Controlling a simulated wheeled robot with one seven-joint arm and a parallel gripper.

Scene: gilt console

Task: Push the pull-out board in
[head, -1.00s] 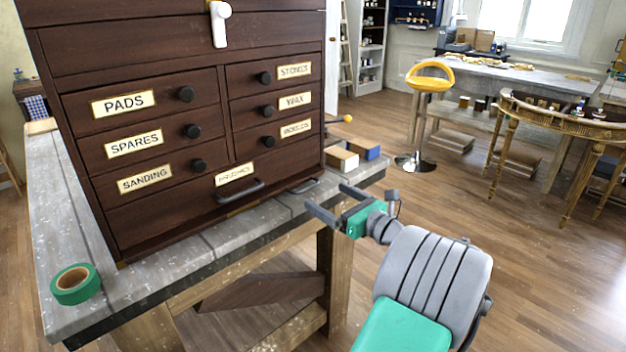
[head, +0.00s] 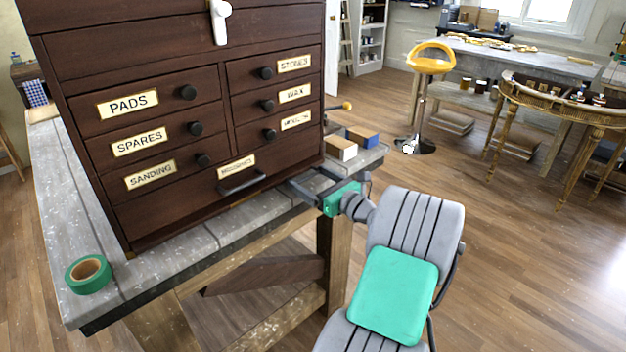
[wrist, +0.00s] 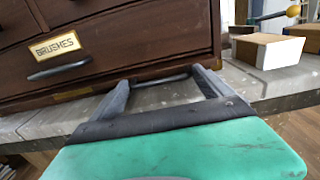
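The dark wooden chest (head: 150,215) stands on the grey workbench. A thin strip along its base, under the lowest drawer, looks like the front edge of the pull-out board (wrist: 70,97). How far it sticks out is hard to tell. A dark bar-like handle shows low at the chest's base in the wrist view, between my fingertips. My gripper (head: 302,178) is open, with its fingers wide apart and pointing at the base's right part. In the wrist view my gripper (wrist: 160,79) has its fingertips close to the front; I cannot tell whether they touch.
The drawer above has a dark bar handle (head: 242,183). A white-and-tan block (head: 341,148) and a blue block (head: 363,138) lie right of the chest. Green tape (head: 88,274) lies at the bench's left. Open floor is on the right, with a yellow stool (head: 430,60).

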